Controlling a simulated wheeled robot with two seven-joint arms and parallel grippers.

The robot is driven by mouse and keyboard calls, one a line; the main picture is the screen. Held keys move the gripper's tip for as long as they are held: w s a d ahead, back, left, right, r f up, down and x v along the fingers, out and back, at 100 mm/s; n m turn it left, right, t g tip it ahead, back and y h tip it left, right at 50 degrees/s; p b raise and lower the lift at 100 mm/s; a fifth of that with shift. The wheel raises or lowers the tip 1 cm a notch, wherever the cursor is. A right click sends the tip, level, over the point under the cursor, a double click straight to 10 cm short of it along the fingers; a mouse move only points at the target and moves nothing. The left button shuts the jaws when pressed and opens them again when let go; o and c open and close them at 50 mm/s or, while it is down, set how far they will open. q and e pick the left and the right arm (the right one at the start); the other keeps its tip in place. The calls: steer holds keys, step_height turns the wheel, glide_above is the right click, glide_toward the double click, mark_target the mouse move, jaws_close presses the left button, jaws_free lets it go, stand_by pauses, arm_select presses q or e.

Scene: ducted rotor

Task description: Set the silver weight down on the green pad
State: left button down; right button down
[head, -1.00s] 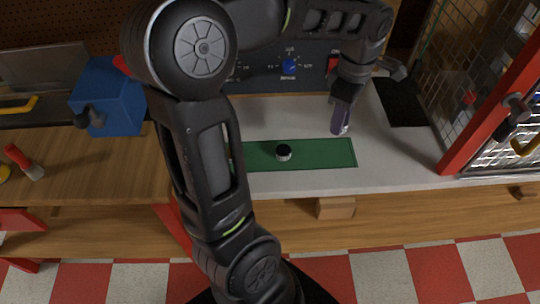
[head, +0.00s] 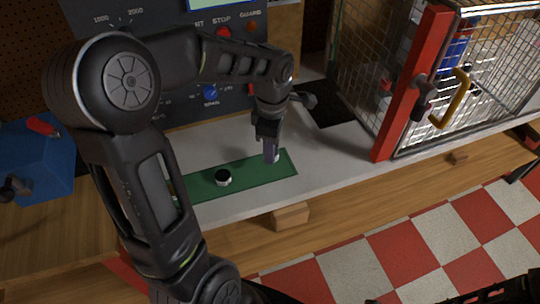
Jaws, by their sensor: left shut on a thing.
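The green pad (head: 245,176) lies on the white bench top as a long strip. A short round weight (head: 223,178) with a black top and a silver side stands upright on its middle part. My left gripper (head: 271,152) points down over the pad's right end, shut on a small silver thing (head: 277,157), which looks like the silver weight. The fingers hide most of it. I cannot tell whether it touches the pad. My left forearm covers the pad's left end. My right gripper is not in view.
A grey control panel (head: 180,107) with a blue knob and red button stands behind the pad. A wire-mesh guard with a red post (head: 412,85) and yellow handle (head: 450,98) is at right. A black mat (head: 330,103) lies behind right. A blue box (head: 40,165) is at left.

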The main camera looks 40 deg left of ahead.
arm_select(q)
steer(key=shift+f+p, duration=0.3)
steer(key=shift+f, duration=1.55)
steer(key=shift+f, duration=0.15)
steer(key=c, duration=0.9)
jaws_free()
step_height(320, 180, up, 12)
steer(key=shift+r+b, duration=0.2)
steer(key=shift+b, duration=0.3)
